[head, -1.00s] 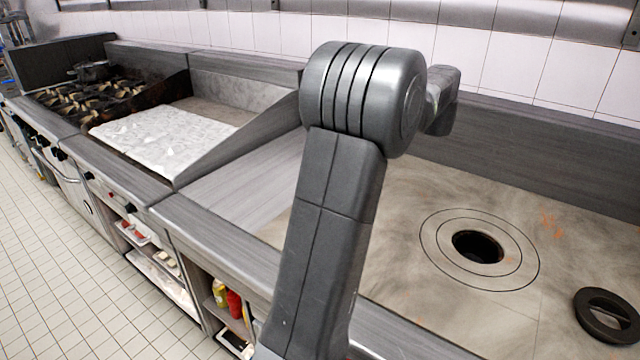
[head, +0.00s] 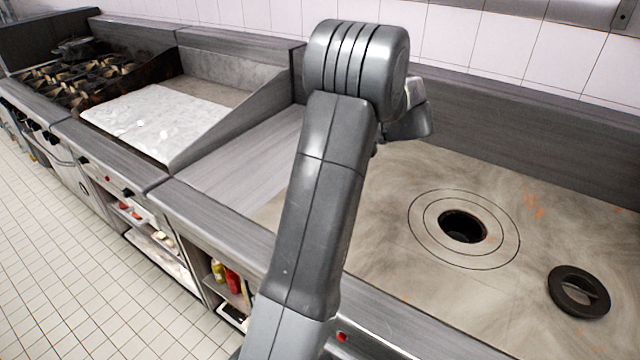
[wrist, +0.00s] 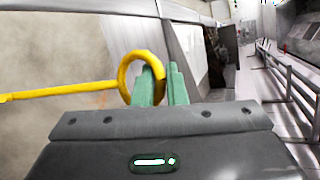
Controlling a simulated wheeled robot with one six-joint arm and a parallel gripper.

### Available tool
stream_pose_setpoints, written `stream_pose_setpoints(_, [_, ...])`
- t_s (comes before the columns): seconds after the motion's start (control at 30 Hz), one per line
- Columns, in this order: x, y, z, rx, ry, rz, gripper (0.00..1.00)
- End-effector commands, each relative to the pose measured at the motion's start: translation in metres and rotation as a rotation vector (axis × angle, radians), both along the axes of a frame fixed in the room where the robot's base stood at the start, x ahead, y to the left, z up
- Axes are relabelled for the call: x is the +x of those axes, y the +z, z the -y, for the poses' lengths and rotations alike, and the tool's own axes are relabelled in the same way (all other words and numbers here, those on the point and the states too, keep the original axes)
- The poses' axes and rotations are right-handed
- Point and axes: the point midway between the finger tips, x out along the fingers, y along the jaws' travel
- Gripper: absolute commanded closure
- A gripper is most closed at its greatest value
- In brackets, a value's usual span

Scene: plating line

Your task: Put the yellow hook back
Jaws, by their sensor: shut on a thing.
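The yellow hook (wrist: 62,92) shows in the wrist view. Its ring end (wrist: 126,78) is at the green fingers of my gripper (wrist: 160,84), and its straight shaft runs out to the left edge, where its far end is cut off. My gripper is shut on the hook at the ring. In the head view my arm covers the middle of the picture, and the gripper and hook are hidden from sight.
A flat steel cooktop (head: 400,238) with a round open hole (head: 463,227) lies to the right. A dark ring-shaped lid (head: 579,291) lies on it. A white slab (head: 155,120) and burners (head: 70,82) are at the left. Shelves with bottles (head: 232,281) are below.

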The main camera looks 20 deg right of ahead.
Motion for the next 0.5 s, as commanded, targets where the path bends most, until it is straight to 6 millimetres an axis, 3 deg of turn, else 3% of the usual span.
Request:
stream_pose_setpoints(0.2, [-0.038,-0.044,-0.006,-0.121,0.294,-0.181,1.00])
stream_pose_setpoints(0.5, [-0.082,-0.075,-0.002,-0.325,0.647,-0.333,1.00])
